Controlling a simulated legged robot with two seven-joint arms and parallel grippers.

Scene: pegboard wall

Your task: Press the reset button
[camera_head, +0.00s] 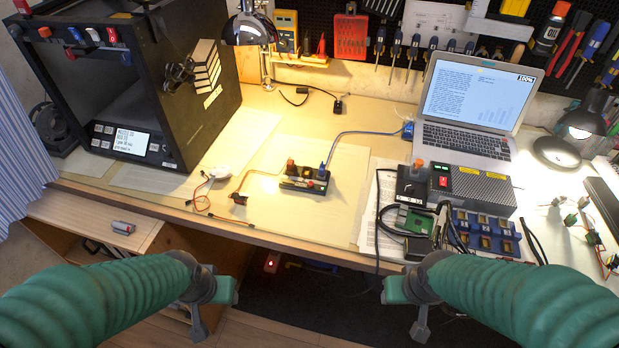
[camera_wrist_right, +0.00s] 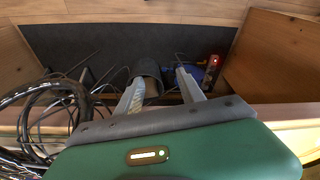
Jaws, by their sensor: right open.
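No label reading "reset" is legible. In the head view a small dark box (camera_head: 304,183) with a red knob, a yellowish button and a blue plug sits mid-bench. Right of it is a black box (camera_head: 411,184) with an orange button (camera_head: 418,164), beside a power supply (camera_head: 471,190) with a red switch (camera_head: 443,182). My right gripper (camera_head: 407,310) hangs in front of the bench edge, below these boxes. Its two fingers show apart and empty in the right wrist view (camera_wrist_right: 162,92). My left gripper (camera_head: 214,308) hangs before the bench edge at left; its finger gap is unclear.
A large black machine (camera_head: 140,90) with a small screen stands at left. A laptop (camera_head: 468,110) is at the back right. Cables lie around the boxes and over the front edge. A red-lit device (camera_head: 271,262) sits under the bench. The bench middle is mostly clear.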

